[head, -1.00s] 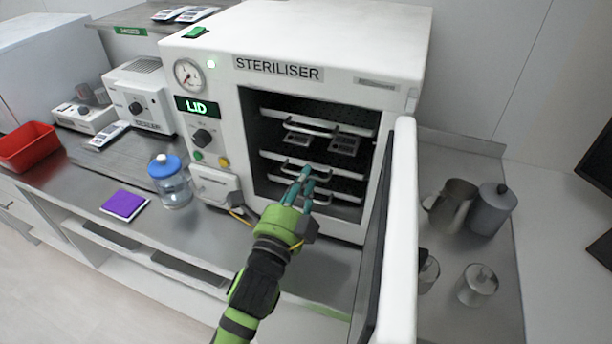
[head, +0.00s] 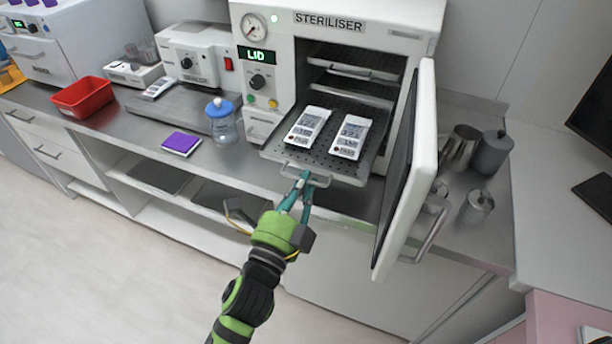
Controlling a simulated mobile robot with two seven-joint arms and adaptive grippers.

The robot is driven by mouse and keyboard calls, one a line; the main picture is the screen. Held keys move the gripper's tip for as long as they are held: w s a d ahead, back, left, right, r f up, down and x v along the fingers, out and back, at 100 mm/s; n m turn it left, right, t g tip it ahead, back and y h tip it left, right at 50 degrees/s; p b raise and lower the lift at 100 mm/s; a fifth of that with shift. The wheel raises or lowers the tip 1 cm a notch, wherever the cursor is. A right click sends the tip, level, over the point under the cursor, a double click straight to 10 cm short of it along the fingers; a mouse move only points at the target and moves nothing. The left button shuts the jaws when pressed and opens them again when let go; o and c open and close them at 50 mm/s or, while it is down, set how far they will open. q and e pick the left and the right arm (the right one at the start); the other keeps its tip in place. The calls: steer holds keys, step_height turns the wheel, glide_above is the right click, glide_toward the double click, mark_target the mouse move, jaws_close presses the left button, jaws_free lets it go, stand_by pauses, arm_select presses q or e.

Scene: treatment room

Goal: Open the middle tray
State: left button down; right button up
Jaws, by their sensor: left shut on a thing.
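The steriliser (head: 296,60) stands on the counter with its door (head: 411,165) swung open to the right. Its middle tray (head: 327,165), a dark perforated sheet with a metal front handle (head: 306,174), is drawn well out of the chamber. Two white labelled pouches (head: 307,124) lie on the tray. My left gripper (head: 302,186) is shut on the tray's handle in front of the steriliser. The upper tray (head: 350,70) is inside the chamber. The lower tray is hidden beneath the drawn tray. My right gripper does not show.
A blue-lidded jar (head: 222,122), a purple pad (head: 182,143) and a red bin (head: 83,97) stand on the counter to the left. Metal canisters (head: 492,153) stand right of the open door. The floor in front is clear.

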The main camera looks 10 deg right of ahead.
arm_select(q)
steer(key=shift+s+a, duration=0.4)
steer(key=shift+s, duration=0.15)
steer(key=c, duration=1.3)
jaws_free()
steer(key=v, duration=1.2)
steer(key=shift+f, duration=0.1)
